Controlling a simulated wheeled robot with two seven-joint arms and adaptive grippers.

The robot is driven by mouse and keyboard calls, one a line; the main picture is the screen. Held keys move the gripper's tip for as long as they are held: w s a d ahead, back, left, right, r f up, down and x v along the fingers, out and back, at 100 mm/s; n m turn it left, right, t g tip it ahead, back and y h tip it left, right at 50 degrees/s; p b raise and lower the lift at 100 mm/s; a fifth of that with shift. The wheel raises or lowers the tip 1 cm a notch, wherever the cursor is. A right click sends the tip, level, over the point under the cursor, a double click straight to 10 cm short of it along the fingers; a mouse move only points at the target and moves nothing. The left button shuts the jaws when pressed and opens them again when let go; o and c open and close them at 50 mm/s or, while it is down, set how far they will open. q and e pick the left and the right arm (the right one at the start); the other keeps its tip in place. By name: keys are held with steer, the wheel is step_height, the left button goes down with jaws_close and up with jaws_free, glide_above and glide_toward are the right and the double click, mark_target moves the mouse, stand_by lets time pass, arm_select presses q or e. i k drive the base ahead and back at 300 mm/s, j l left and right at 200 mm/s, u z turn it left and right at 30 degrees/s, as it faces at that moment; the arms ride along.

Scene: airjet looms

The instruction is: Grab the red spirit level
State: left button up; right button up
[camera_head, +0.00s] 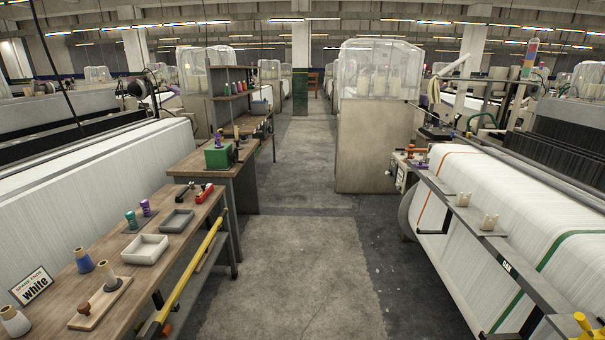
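A small red elongated object (205,193), which looks like the red spirit level, lies on the wooden workbench (112,239) at the left. It is near the bench's right edge, toward its far end. It is small in this view, so its details are hard to tell. Neither of my grippers shows in the head view.
Near the red object are a dark grey tray (177,221), a white tray (146,250) and thread cones (131,219). A yellow bar (188,275) runs along the bench's right side. A green box (218,158) stands farther back. The aisle floor (290,265) is clear.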

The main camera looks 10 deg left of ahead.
mark_target(208, 188)
steer(key=i+u, duration=0.1)
steer(key=i, duration=0.7)
steer(key=i+l, duration=0.15)
steer(key=i, duration=0.7)
steer(key=i+l+u, duration=0.1)
steer(key=i+u, duration=0.3)
steer(key=i+l+u, duration=0.2)
steer(key=i+u, duration=0.25)
steer(key=i+l+u, duration=0.25)
steer(key=u, duration=0.15)
steer(key=i+l+u, duration=0.25)
steer(key=l+u, duration=0.15)
steer(key=i+l+u, duration=0.15)
steer(key=l, duration=0.15)
steer(key=i+l+u, duration=0.15)
steer(key=l, duration=0.15)
